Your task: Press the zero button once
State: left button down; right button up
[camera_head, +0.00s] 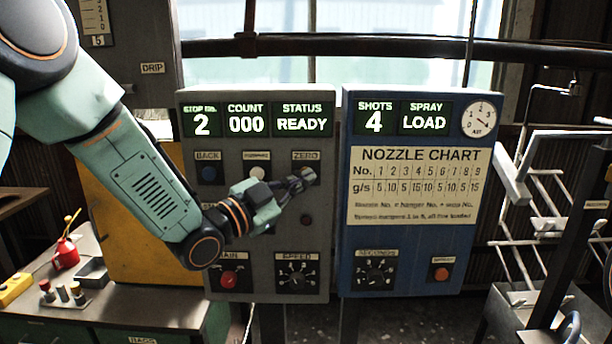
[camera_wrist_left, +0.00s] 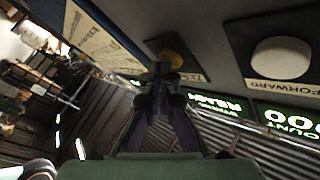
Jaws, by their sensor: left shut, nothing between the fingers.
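The zero button (camera_wrist_left: 171,57) is a round amber button on a dark plate, under a ZERO label (camera_head: 306,156) on the grey control panel (camera_head: 262,280). My left gripper (camera_head: 301,181) is shut and empty, its fingertips right in front of this button in the head view and partly covering it. In the left wrist view the fingertips (camera_wrist_left: 163,76) overlap the button's lower part. I cannot tell whether they touch it. The count display (camera_head: 247,124) reads 000 and the status display (camera_head: 302,124) reads READY. My right gripper is not in view.
A red knob (camera_head: 229,279) and a speed dial (camera_head: 297,274) are below. A blue nozzle panel (camera_head: 415,245) stands to the right. Wire hangers (camera_head: 520,245) are farther right.

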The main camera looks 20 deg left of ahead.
pick_arm(q)
jog(key=shift+s, duration=0.1)
dwell(0.4)
jog(key=shift+s+d, duration=0.15)
jog(key=shift+s, duration=0.55)
jog(key=shift+s+d, duration=0.25)
jog(key=shift+s, duration=0.55)
jog(key=shift+s+d, duration=0.2)
jog(key=shift+s, duration=0.55)
jog(key=shift+s+d, duration=0.25)
jog(key=shift+s, duration=0.55)
